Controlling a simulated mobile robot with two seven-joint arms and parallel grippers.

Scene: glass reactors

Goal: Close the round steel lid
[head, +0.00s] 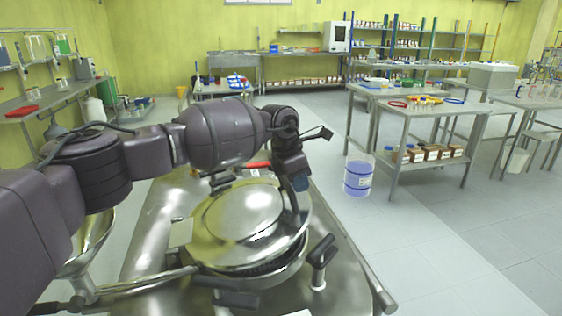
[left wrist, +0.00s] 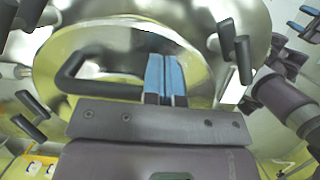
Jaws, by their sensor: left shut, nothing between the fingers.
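The round steel lid (head: 236,212) lies over the round steel vessel (head: 262,277) in the head view. A dark gap shows between lid and vessel rim along the front, so it seems slightly raised there. My left gripper (head: 302,208) points down at the lid's right edge. In the left wrist view its blue fingers (left wrist: 165,80) are shut together, with nothing between them. The curved steel of the lid (left wrist: 125,50) and a dark looped handle (left wrist: 84,72) show behind them. I cannot tell whether the fingers touch the lid. My right gripper is not seen.
Black-handled clamps (head: 320,255) stand around the vessel, with another in front (head: 238,298). A blue-filled container (head: 358,176) stands on the floor to the right. A steel table (head: 420,109) with glassware stands beyond it.

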